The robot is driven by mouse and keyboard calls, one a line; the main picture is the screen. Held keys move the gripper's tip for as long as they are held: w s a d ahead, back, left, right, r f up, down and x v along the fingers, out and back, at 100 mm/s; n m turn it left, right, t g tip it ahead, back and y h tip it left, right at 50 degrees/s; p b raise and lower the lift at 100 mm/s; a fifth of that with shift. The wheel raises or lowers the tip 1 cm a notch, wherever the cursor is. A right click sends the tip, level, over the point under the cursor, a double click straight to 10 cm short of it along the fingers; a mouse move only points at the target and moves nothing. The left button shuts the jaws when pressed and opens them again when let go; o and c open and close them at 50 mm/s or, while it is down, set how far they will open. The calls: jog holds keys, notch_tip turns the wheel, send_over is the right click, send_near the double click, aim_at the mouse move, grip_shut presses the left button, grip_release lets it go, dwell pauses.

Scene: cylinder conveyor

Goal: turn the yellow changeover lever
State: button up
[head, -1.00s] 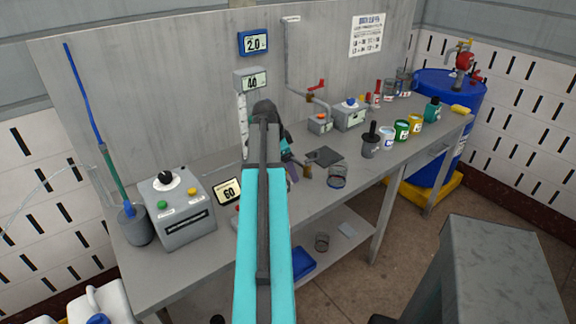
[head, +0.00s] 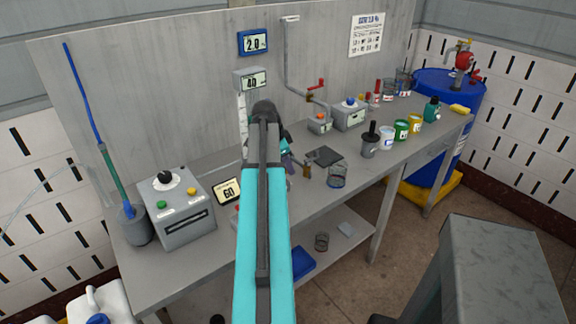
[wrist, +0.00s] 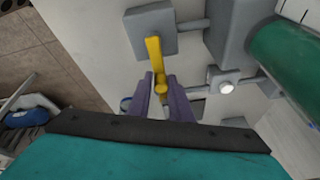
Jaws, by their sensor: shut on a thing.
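The yellow changeover lever (wrist: 154,55) shows in the wrist view, a flat yellow bar on a grey square block (wrist: 150,22), with a rounded yellow end toward my gripper. My gripper (wrist: 160,84) has its two purple fingers on either side of that yellow end and is shut on it. In the head view my teal arm hides most of the lever and its mount; part of my gripper (head: 289,168) shows just right of the arm.
A green cylinder (wrist: 290,55) and a grey fitting lie close right of the lever in the wrist view. On the bench (head: 210,255), a grey control box (head: 178,215) stands left, a wire basket (head: 337,177) right. Several paint cans stand farther right.

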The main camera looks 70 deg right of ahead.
jog(key=shift+s+a, duration=0.1)
jog(key=shift+s+a, duration=0.4)
jog(key=shift+s, duration=0.05)
jog(key=shift+s+a, duration=0.4)
jog(key=shift+a, duration=0.35)
dwell(0.4)
jog(key=shift+o, duration=0.3)
jog(key=shift+s+a+p, duration=0.2)
jog(key=shift+a+p, duration=0.1)
jog(key=shift+a, duration=0.35)
